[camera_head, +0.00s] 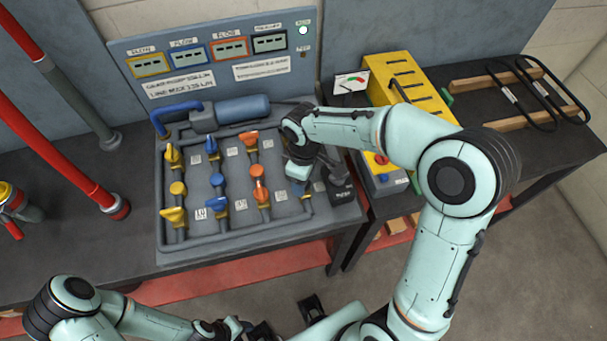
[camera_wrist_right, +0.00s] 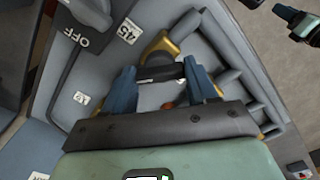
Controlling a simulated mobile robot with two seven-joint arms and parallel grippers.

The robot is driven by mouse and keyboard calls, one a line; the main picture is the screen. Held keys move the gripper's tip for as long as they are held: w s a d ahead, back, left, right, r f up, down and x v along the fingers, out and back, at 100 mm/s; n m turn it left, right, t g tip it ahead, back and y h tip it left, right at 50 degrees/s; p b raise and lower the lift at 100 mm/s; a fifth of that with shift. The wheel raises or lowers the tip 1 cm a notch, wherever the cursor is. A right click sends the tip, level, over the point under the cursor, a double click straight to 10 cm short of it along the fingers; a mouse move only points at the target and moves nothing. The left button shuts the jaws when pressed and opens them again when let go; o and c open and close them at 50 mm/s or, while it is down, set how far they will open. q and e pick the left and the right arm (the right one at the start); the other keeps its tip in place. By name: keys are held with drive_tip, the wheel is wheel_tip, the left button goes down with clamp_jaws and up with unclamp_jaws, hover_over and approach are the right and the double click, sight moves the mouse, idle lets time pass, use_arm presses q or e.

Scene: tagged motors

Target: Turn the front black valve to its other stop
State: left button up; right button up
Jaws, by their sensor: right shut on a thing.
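The valve board (camera_head: 165,240) lies on the dark bench, with yellow (camera_head: 172,214), blue (camera_head: 217,204) and orange (camera_head: 260,193) valve columns. The rightmost column is mostly hidden behind my right arm in the head view; a brass fitting (camera_head: 305,199) shows at its near end. In the right wrist view a black handle (camera_wrist_right: 160,73) on a brass valve body (camera_wrist_right: 160,47) lies between the fingers of my right gripper (camera_wrist_right: 163,80), which is shut on it. Whether this is the front black valve is hard to tell. My left gripper (camera_head: 262,331) is low at the bottom edge; its jaws are unclear.
A blue pump (camera_head: 243,108) and the upright sign panel (camera_head: 215,52) stand behind the valves. A dark box marked OFF (camera_wrist_right: 82,39) is close beside the right gripper. A yellow unit (camera_head: 402,85) stands on the right bench. Red pipes (camera_head: 62,140) rise at left.

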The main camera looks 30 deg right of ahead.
drive_tip(key=n+p, duration=0.1)
drive_tip(key=n, duration=0.2)
drive_tip(key=shift+r+n, duration=0.1)
drive_tip(key=shift+n, duration=0.2)
use_arm(q)
drive_tip(key=shift+w+r+p, duration=0.25)
drive_tip(key=shift+w+r, duration=0.1)
drive_tip(key=shift+r, duration=0.25)
drive_tip(key=shift+w+r+p, duration=0.2)
drive_tip(key=shift+w+r, duration=0.1)
drive_tip(key=shift+r, duration=0.3)
use_arm(e)
drive_tip(key=shift+n, duration=1.8)
drive_tip(key=o, duration=1.1)
drive_tip(key=shift+c, duration=0.2)
use_arm(q)
drive_tip(key=shift+w+r+p, duration=0.75)
drive_tip(key=shift+r+p, duration=0.05)
drive_tip(key=shift+r, duration=0.3)
use_arm(e)
wheel_tip(320, 180, up, 13)
drive_tip(key=shift+r, duration=0.15)
